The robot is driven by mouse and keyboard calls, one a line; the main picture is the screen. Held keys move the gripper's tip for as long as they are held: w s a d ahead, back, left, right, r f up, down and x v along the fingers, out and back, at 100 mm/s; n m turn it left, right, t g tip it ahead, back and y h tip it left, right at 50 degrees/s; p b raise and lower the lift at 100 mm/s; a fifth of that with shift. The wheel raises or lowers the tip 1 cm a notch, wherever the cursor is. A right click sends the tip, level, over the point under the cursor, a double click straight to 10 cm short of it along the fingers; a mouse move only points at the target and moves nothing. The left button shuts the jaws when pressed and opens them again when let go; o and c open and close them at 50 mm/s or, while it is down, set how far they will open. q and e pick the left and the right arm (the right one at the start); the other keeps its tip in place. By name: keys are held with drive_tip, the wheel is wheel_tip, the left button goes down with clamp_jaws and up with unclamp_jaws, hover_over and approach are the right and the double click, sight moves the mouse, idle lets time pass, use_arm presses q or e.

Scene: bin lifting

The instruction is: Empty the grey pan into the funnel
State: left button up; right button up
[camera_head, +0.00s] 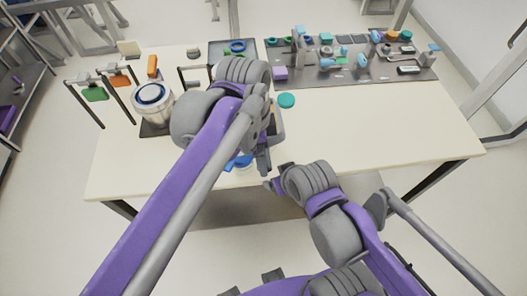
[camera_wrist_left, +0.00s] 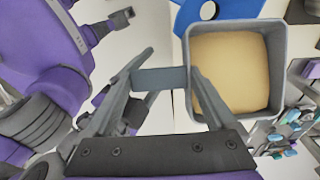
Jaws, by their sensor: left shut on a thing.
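The grey pan (camera_wrist_left: 279,70) is square and deep, with tan contents, in the left wrist view. In the head view only an edge of it (camera_head: 280,125) shows, as my left arm hides the rest. My left gripper (camera_wrist_left: 165,77) is shut on a grey bar beside the pan, apparently its handle; it also shows in the head view (camera_head: 264,160). A blue piece with a round hole (camera_wrist_left: 187,14) lies beside the pan, partly hidden in the head view (camera_head: 240,162); I cannot tell whether it is the funnel. My right gripper (camera_head: 273,184) is near the table's front edge, its fingers unclear.
A steel pot with a blue ring (camera_head: 153,107) stands on a dark base at the left of the table (camera_head: 380,130). Racks with green and orange pieces (camera_head: 94,94) are beside it. A tray of small parts (camera_head: 340,75) lies at the back right.

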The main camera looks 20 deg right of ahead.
use_arm(q)
drive_tip(key=shift+w+a+r+h, duration=0.15)
drive_tip(key=shift+a+h, duration=0.3)
drive_tip(key=shift+h, duration=0.45)
drive_tip(key=shift+w+a+r+g+h+b, duration=0.1)
drive_tip(key=shift+a+g+h+b, duration=0.4)
drive_tip(key=shift+h, duration=0.55)
drive_tip(key=shift+w+a+f+g+h+b, duration=0.1)
drive_tip(key=shift+a+g+h+b, duration=0.4)
drive_tip(key=shift+h, duration=0.6)
drive_tip(key=shift+w+a+r+g+h+b, duration=0.1)
drive_tip(key=shift+a+g+h+b, duration=0.15)
drive_tip(key=shift+h+b, duration=0.6)
use_arm(e)
drive_tip(key=shift+s+f, duration=0.3)
drive_tip(key=shift+f, duration=0.45)
drive_tip(key=shift+s+f, duration=0.3)
drive_tip(key=shift+f, duration=0.5)
drive_tip(key=shift+s+f, duration=0.3)
drive_tip(key=shift+f, duration=0.45)
use_arm(q)
drive_tip(key=shift+a+h, duration=0.1)
drive_tip(key=shift+h, duration=0.2)
